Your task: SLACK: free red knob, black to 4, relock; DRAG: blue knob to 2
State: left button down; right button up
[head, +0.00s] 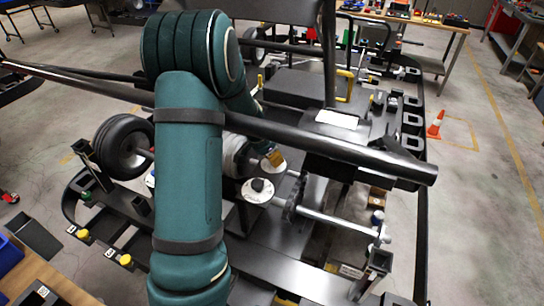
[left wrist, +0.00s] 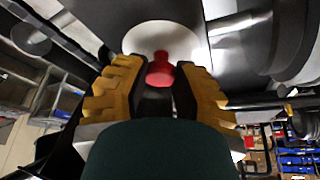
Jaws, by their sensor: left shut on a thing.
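My left gripper (head: 273,157) reaches down to a white dial on the kart stand, and its yellow pads hide much of that dial. In the left wrist view, the fingers (left wrist: 160,85) are shut on the red knob (left wrist: 160,67), in front of a round white plate (left wrist: 160,38). In the head view the red knob is hidden. A black knob (head: 257,185) sits on a second white dial (head: 258,197), just nearer than the gripper. Its marks are too small to read. A small white and blue part shows left of my arm; I cannot tell whether it is the blue knob. My right gripper is out of view.
A long dark tube (head: 340,155) crosses the kart just beyond the dials. A metal axle (head: 335,221) runs to the lower right. A black tyre (head: 122,146) stands at left. An orange cone (head: 435,125) stands on open floor at right.

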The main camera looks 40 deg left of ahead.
pick_arm(q)
jog(key=n, duration=0.2)
jog(key=n+y, duration=0.1)
jog(key=n, duration=0.1)
jog(key=n+y, duration=0.1)
jog(key=n, duration=0.1)
jog(key=shift+d, duration=0.25)
jog(key=n+y, duration=0.1)
jog(key=n, duration=0.2)
jog(key=n+g+y, duration=0.1)
jog(key=n, duration=0.2)
jog(key=shift+d, duration=0.1)
jog(key=shift+f+n, duration=0.1)
jog(key=shift+n, duration=0.2)
jog(key=shift+g+y, duration=0.3)
jog(key=c, duration=0.6)
grip_release()
jog(key=shift+d+r, duration=0.15)
jog(key=shift+r, duration=0.55)
jog(key=v, duration=1)
jog(key=shift+s+r, duration=0.25)
jog(key=shift+s, duration=0.05)
